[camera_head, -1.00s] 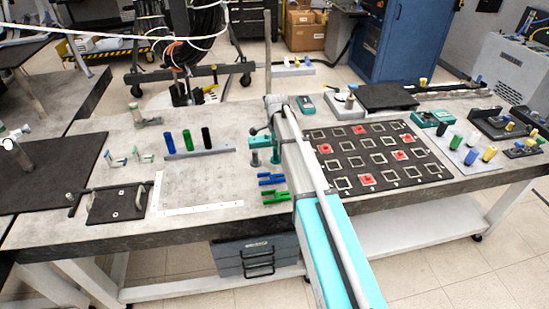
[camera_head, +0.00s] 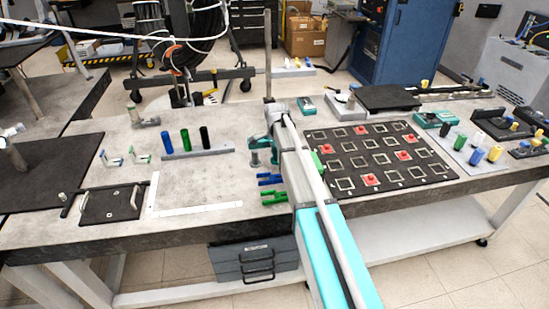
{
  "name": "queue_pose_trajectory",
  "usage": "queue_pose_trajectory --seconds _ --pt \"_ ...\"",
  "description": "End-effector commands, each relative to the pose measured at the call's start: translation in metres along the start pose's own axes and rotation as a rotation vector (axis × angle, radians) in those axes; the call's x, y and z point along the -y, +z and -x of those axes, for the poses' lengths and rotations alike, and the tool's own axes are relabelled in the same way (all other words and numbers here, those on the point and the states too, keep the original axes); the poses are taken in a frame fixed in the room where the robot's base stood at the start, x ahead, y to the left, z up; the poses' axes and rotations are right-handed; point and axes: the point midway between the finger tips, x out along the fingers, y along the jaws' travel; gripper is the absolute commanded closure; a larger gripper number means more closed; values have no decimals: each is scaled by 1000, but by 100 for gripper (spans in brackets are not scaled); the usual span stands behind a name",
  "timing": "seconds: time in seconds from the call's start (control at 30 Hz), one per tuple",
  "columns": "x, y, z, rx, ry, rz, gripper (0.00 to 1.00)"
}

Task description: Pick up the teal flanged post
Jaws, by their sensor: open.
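A small teal flanged post (camera_head: 254,158) stands upright on the grey table, just left of my arm. Teal parts crowd together beside and above it, and I cannot cleanly separate the post from them. My gripper (camera_head: 268,141), at the far end of my arm, is open and right by this teal cluster. My arm partly hides it, and its fingertips are too small to make out. I cannot tell whether it touches the post.
Blue (camera_head: 271,179) and green (camera_head: 275,198) forked pieces lie close in front. A rack (camera_head: 212,152) with blue, green and black cylinders stands left. A black grid board (camera_head: 345,160) with red pieces lies right.

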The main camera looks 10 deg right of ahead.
Motion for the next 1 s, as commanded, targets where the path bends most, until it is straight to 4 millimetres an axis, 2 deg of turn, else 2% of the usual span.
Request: queue_pose_trajectory --seconds 0.33,0.7,0.73,1.0 --pt "0 0 0 0 0 0 27" --pt "0 0 0 0 0 0 96" --pt "0 0 0 0 0 0 100" --pt "0 0 0 0 0 1 100"
